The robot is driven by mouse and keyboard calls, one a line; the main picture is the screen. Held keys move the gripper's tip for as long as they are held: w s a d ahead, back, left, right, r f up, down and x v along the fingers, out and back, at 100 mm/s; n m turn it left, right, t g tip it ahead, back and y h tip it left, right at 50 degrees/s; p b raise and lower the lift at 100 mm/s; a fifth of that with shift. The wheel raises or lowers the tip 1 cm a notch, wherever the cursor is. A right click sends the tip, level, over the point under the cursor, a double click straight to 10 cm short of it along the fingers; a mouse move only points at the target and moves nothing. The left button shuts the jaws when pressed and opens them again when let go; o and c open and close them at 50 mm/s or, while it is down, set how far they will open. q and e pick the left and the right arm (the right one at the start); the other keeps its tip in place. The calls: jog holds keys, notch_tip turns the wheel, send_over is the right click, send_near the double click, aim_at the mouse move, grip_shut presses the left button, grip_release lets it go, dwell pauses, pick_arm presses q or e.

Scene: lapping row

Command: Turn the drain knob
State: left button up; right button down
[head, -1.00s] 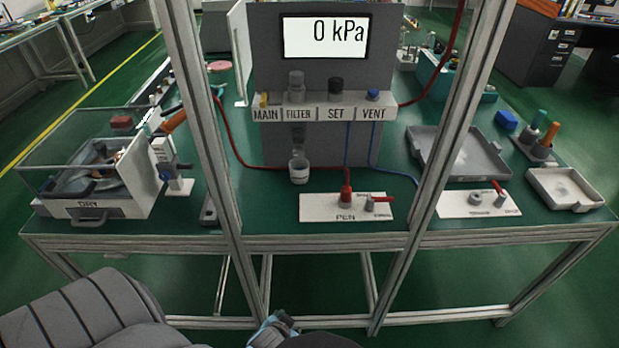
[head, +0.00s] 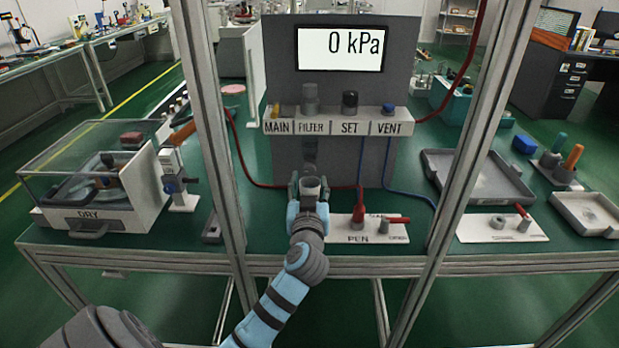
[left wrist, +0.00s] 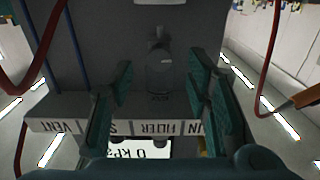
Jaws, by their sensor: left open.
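A grey drain knob (left wrist: 158,65) shows in the left wrist view, on the panel by the label strip, whose words appear upside down. My left gripper (left wrist: 160,75) is open, with one green-padded finger on each side of the knob; I cannot tell whether either touches it. In the head view my left gripper (head: 309,182) reaches in front of the panel below the FILTER label, and its hand hides the knob. My right gripper is not in view.
The grey panel (head: 285,70) has a display reading 0 kPa (head: 342,48). The PEN plate (head: 340,230) with red handles lies close to the right of my left arm. Frame posts (head: 208,120) stand either side. A red hose (head: 240,160) runs at left.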

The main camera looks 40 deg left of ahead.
aim_at(310, 173)
pick_arm(q)
jog(key=x, duration=0.3)
jog(key=shift+w+f, duration=0.1)
jog(key=shift+w+a, duration=0.25)
jog(key=shift+a, duration=0.05)
jog(key=shift+c, duration=1.3)
grip_shut()
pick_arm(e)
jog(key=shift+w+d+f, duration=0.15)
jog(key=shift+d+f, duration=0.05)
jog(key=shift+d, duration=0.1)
